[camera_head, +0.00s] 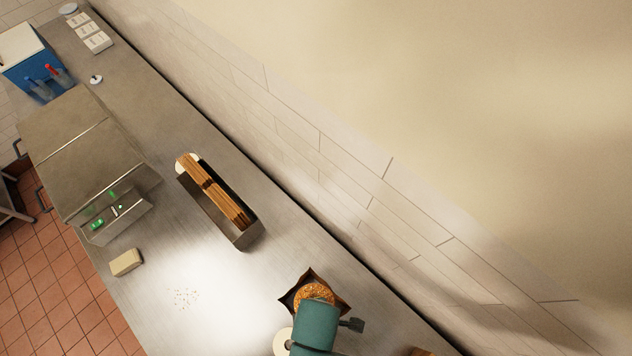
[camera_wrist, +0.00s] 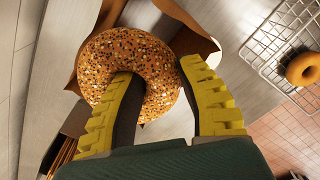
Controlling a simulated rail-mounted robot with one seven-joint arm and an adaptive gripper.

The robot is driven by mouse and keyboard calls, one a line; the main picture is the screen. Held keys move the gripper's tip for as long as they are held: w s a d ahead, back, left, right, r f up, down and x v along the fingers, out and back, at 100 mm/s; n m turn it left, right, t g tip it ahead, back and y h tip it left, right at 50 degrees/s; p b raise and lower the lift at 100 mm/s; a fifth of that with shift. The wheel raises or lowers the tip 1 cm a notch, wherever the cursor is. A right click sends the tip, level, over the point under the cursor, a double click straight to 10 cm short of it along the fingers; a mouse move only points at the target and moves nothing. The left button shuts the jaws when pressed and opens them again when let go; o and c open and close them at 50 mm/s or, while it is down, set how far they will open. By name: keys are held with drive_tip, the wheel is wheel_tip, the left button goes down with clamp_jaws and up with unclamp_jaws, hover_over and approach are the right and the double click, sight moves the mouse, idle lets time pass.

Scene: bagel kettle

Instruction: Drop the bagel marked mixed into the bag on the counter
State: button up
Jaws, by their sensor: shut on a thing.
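The mixed bagel (camera_wrist: 125,52), covered in light and dark seeds, is held in my gripper (camera_wrist: 155,85). One yellow-ribbed finger passes through the bagel's hole and the other presses on its outer side. In the head view the bagel (camera_head: 314,292) shows just beyond my teal gripper body (camera_head: 316,325), over the brown paper bag (camera_head: 287,301) on the counter. The bag's brown edges (camera_wrist: 185,14) show behind the bagel in the wrist view. The bagel hides most of the bag's mouth, and I cannot tell how far the bagel is above or inside it.
A long metal holder (camera_head: 246,238) with brown sticks or folded bags stands on the steel counter (camera_head: 200,260). A pale block (camera_head: 126,262) and a steel machine (camera_head: 85,150) are at left. A wire rack (camera_wrist: 275,45) holds a plain bagel (camera_wrist: 303,69). The wall runs along the counter's back.

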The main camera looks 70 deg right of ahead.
drive_tip(key=o, duration=0.9)
drive_tip(key=shift+r, duration=4)
